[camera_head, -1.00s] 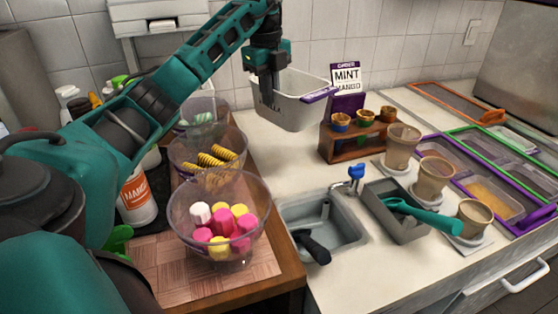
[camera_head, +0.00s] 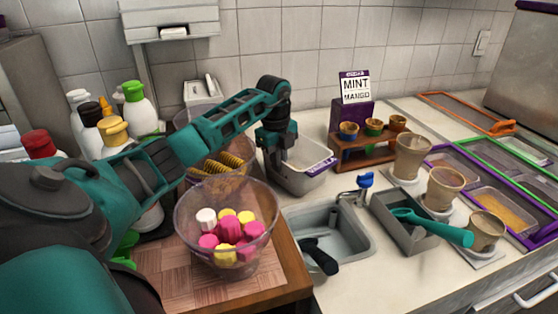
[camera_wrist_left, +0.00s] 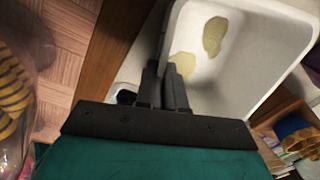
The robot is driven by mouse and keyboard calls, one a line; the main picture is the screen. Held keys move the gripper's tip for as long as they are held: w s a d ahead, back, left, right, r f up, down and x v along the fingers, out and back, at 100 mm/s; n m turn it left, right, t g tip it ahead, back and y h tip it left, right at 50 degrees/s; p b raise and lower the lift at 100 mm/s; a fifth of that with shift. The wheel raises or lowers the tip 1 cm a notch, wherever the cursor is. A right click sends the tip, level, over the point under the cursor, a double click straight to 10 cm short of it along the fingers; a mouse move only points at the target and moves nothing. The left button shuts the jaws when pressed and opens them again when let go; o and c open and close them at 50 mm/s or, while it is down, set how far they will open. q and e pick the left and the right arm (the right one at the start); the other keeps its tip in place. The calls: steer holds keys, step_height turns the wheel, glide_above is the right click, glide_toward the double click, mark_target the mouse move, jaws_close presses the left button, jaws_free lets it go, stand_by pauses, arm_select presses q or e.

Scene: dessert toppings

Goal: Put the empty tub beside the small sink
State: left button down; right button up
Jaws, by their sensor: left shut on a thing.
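The tub (camera_head: 308,177) is a pale rectangular container with a purple tag on its rim. It is upright, at or just above the counter behind the small sink; I cannot tell whether it touches. My left gripper (camera_head: 279,158) points down and is shut on the tub's left wall. In the left wrist view the fingers (camera_wrist_left: 167,88) pinch that wall, and the tub's white inside (camera_wrist_left: 250,60) shows only yellowish smears. The small sink (camera_head: 352,247) is grey, with a blue-topped tap and a black-handled tool in it. My right gripper is not in view.
Clear bowls of candies (camera_head: 230,263) and yellow twists stand left on a wooden board (camera_head: 165,275). A cup rack (camera_head: 366,150) and a mint-mango sign (camera_head: 355,88) stand right of the tub. A grey holder (camera_head: 405,225) with a teal scoop is right of the sink.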

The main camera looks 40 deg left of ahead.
arm_select(q)
steer(key=c, duration=1.7)
jaws_free()
steer(key=shift+f, duration=0.1)
steer(key=o, duration=0.5)
steer(key=shift+c, duration=0.2)
